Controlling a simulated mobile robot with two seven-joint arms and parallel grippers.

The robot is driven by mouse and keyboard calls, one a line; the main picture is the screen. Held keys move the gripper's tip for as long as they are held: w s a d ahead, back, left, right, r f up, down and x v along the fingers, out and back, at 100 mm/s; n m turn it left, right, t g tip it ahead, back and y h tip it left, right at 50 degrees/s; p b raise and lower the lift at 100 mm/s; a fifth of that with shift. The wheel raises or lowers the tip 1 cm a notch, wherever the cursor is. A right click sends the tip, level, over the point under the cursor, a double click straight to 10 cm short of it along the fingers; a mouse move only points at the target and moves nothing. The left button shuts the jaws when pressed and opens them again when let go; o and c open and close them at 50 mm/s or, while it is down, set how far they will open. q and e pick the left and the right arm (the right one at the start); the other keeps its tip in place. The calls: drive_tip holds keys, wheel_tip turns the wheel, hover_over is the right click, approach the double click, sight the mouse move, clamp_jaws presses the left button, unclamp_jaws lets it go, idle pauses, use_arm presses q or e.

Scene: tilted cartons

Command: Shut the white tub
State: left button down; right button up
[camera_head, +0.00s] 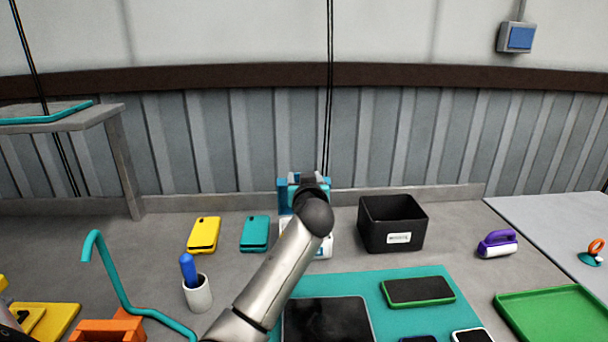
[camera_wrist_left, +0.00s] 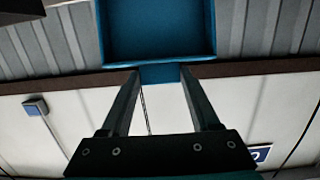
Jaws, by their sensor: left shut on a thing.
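The white tub (camera_head: 326,246) stands on the grey worktop near the back wall, mostly hidden behind my left arm. Its blue lid (camera_head: 284,196) stands up above the tub, with its edges showing around my gripper. My left gripper (camera_head: 309,181) is at the lid, its fingers largely hidden by the wrist in the head view. In the left wrist view, the fingers are shut on a small tab of the blue lid (camera_wrist_left: 155,30), whose hollow, rimmed face shows. The lid's hinge is hidden. My right gripper is not in view.
A black bin (camera_head: 392,225) stands right of the tub. Yellow (camera_head: 203,234) and teal (camera_head: 255,233) phone-like items lie to the left. A white cup (camera_head: 198,294) holds a blue item. A teal mat (camera_head: 380,325) with several devices lies in front. A green tray (camera_head: 555,318) is at right.

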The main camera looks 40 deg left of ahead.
use_arm(q)
drive_tip(key=shift+s+d+f, duration=0.1)
drive_tip(key=shift+f, duration=0.55)
drive_tip(key=shift+c, duration=0.8)
unclamp_jaws()
drive_tip(key=shift+r, duration=0.1)
drive_tip(key=shift+o, duration=0.2)
drive_tip(key=shift+r, duration=0.15)
drive_tip(key=p+v, duration=0.1)
drive_tip(key=v, duration=1.4)
drive_tip(key=shift+r, duration=0.25)
